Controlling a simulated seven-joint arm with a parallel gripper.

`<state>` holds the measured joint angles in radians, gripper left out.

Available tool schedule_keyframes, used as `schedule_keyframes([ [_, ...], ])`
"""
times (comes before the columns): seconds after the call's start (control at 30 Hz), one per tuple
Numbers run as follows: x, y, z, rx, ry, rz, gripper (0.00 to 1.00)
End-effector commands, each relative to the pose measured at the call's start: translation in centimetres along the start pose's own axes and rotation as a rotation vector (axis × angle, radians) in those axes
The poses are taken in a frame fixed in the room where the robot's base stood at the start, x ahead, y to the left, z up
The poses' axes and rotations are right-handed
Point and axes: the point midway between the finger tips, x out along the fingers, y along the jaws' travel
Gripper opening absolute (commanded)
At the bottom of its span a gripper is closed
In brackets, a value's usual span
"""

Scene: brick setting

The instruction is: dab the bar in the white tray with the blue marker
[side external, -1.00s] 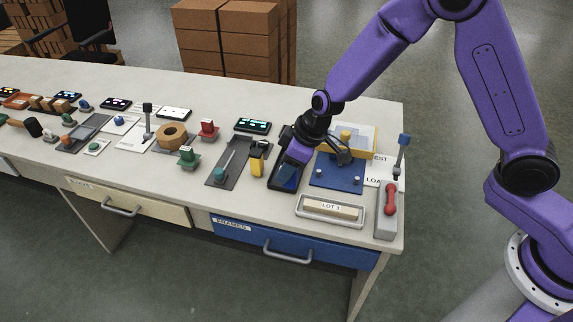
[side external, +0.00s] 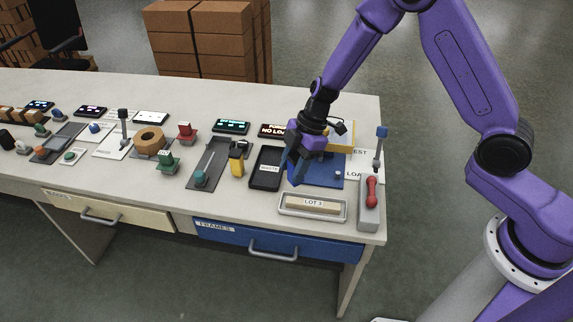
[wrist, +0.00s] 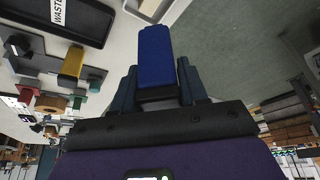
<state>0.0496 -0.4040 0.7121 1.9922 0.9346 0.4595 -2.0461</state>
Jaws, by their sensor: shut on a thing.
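My gripper (side external: 299,168) is shut on the blue marker, a blue block that stands out between the fingers in the wrist view (wrist: 155,55). In the side view the marker is hard to tell apart from the dark fingers. The gripper is above the table, between the black WASTE tray and the blue plate. The white tray (side external: 284,211) lies in front of it at the table's front edge. A pale bar (side external: 328,206) labelled LOT 3 lies in that tray. The gripper and marker are apart from the bar.
The black WASTE tray (side external: 267,184) is left of the gripper, the blue plate (side external: 325,180) behind and right. A grey block with a red handle (side external: 371,192) stands right of the white tray. A yellow-and-black item (side external: 237,160) stands farther left.

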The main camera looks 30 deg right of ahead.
Motion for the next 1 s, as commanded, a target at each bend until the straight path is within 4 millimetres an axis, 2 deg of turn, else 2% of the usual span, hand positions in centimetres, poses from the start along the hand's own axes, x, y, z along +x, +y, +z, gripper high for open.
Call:
schedule_keyframes([
  [0.17,0.6,0.0,0.4,-0.026,0.000,-0.010,0.23],
  [0.7,4.9,0.0,2.2,-0.021,0.000,-0.009,0.23],
  [1.0,5.5,0.0,2.4,-0.023,-0.001,-0.008,0.23],
])
